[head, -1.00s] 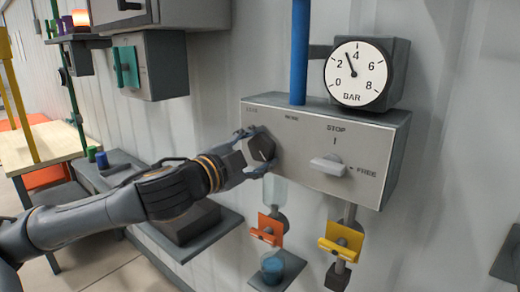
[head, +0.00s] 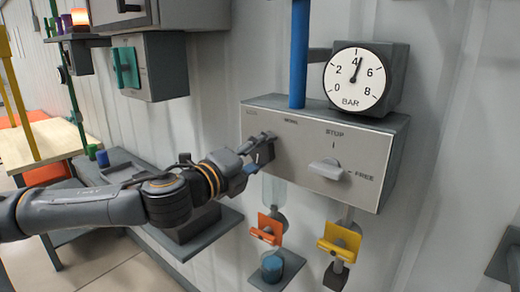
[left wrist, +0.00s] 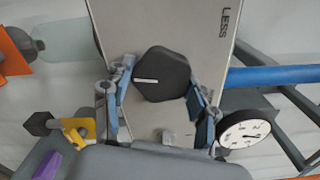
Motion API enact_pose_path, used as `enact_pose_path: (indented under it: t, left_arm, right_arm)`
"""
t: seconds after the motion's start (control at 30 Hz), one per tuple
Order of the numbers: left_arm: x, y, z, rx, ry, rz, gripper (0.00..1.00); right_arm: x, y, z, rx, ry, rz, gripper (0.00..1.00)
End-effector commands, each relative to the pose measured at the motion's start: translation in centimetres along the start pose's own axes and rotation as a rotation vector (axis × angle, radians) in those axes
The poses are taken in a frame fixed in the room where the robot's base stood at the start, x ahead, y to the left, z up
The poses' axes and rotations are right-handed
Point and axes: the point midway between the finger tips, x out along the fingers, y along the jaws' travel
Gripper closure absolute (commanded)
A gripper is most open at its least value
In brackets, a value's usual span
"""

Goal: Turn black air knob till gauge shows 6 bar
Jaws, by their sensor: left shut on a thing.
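The black air knob (left wrist: 165,70) is a dark six-sided knob with a white mark, on the front of a grey box (head: 300,150). My left gripper (head: 257,152) is shut on the knob, one finger on each side in the left wrist view (left wrist: 160,88). In the head view the fingers largely hide the knob. The round white bar gauge (head: 352,93) above the box has its needle a little past 4, toward 6. The gauge also shows in the left wrist view (left wrist: 243,132). My right gripper is in neither view.
A light lever (head: 327,169) marked STOP and FREE sits right of the knob. A blue pipe (head: 299,55) rises from the box.

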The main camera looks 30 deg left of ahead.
Motion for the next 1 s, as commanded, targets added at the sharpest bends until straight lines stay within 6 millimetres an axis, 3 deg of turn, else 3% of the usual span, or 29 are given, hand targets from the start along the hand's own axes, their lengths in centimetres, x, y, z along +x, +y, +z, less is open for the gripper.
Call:
enact_pose_path:
  t: [0.4, 0.93, 0.97, 1.0]
  left_arm:
    - [-0.01, 0.23, -0.08, 0.181, 0.003, 0.004, 0.74]
    - [-0.01, 0.31, -0.11, 0.204, 0.004, 0.004, 0.74]
    - [-0.01, 0.31, -0.12, 0.203, 0.004, 0.004, 0.41]
    - [-0.01, 0.30, -0.11, 0.203, 0.004, 0.004, 0.33]
  right_arm:
    - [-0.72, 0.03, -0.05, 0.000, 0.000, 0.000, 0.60]
    - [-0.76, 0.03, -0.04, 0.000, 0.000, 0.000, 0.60]
    - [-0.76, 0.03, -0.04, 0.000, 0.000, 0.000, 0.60]
    - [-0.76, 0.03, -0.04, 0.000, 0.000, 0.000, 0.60]
